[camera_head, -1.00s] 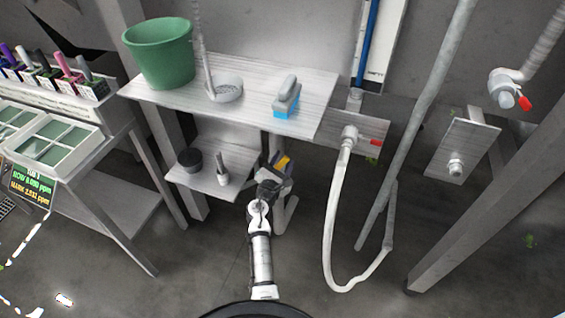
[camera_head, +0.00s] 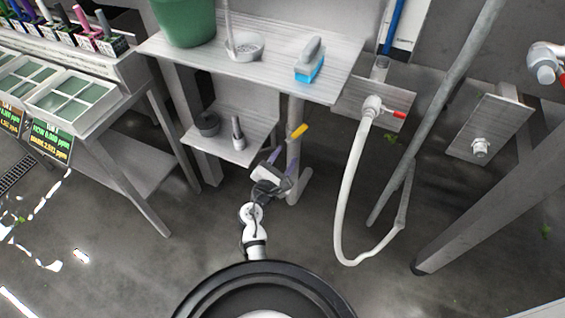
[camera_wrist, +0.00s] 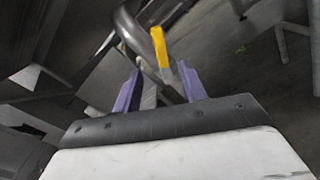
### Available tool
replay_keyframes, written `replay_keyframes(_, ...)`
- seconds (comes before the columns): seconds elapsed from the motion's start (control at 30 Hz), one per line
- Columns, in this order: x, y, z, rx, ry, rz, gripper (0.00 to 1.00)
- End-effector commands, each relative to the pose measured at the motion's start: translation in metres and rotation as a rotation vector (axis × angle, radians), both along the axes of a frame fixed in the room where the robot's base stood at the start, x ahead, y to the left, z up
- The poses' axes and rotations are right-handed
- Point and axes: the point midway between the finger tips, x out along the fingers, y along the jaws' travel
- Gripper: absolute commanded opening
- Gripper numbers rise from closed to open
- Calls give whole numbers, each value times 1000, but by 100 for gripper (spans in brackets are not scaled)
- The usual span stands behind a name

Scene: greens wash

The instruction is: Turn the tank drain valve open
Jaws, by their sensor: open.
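A yellow lever handle (camera_head: 299,131), seemingly the tank drain valve's, sticks out by a grey pipe (camera_head: 294,160) under the right part of the bench. It also shows in the wrist view (camera_wrist: 159,46), ahead of my gripper (camera_wrist: 160,78) and near the middle, beside a curved grey pipe (camera_wrist: 138,32). My gripper (camera_head: 279,172) is open, its purple fingers apart with nothing held. In the head view it lies below and left of the lever, apart from it. The valve body is hard to make out.
The bench (camera_head: 178,48) above holds a green bucket (camera_head: 186,20) and a blue-bristled brush (camera_head: 309,62). A lower shelf (camera_head: 211,141) with small dark items is left of the lever. A white hose (camera_head: 349,190) hangs at right from a red-handled tap (camera_head: 394,114).

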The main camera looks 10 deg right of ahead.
Motion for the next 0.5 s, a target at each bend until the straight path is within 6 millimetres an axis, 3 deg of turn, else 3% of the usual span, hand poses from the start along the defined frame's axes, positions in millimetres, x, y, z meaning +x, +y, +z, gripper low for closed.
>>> replay_keyframes(0.4,-9,6,0,0,0,0,42)
replay_keyframes(0.5,-9,4,-2,16,-1,-2,29)
